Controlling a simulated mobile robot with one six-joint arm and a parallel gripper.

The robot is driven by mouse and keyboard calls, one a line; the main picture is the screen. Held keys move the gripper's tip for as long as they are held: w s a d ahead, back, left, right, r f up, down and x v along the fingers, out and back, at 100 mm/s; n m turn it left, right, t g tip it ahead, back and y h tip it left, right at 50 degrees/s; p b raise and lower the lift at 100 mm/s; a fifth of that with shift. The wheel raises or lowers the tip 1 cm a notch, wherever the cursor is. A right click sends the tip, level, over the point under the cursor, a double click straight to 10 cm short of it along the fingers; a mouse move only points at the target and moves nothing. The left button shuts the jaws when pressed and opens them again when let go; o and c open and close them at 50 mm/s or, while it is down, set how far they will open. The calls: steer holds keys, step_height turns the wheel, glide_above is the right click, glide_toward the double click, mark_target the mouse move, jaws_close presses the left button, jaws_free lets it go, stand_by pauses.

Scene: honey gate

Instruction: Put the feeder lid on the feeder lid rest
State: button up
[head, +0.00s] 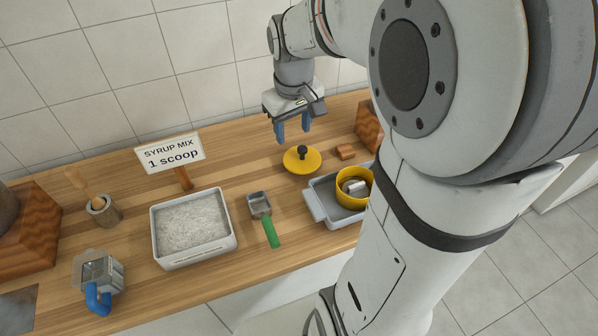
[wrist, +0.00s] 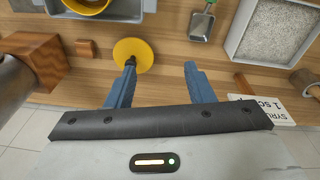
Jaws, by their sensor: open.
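The feeder lid looks to be the yellow disc (head: 316,161) with a black knob, lying knob up on the wooden counter behind the grey tray. It also shows in the wrist view (wrist: 133,45). I cannot tell whether a separate lid rest lies under it; no other rest is clearly seen. My gripper (head: 293,133) is open and empty, pointing down above and behind the lid. In the wrist view (wrist: 160,64) the left finger's tip overlaps the knob, and the lid is not between the fingers. A yellow cup (head: 343,190), likely the feeder, stands in the tray with a light object inside.
The grey tray (head: 316,207) is partly hidden by my arm. A small wooden block (head: 345,152) lies right of the lid, near a larger wooden block (head: 369,125). A green-handled scoop (head: 270,232), powder tray (head: 160,258) and sign (head: 170,152) stand left. Counter between sign and lid is clear.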

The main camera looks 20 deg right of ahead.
steer(key=s+a+m+t, duration=0.1)
steer(key=s+a, duration=0.3)
steer(key=s, duration=0.9)
steer(key=shift+s+m+t, duration=0.15)
steer(key=shift+m+t, duration=0.15)
steer(key=shift+m, duration=0.2)
steer(key=shift+r, duration=0.1)
steer(key=shift+c, duration=0.3)
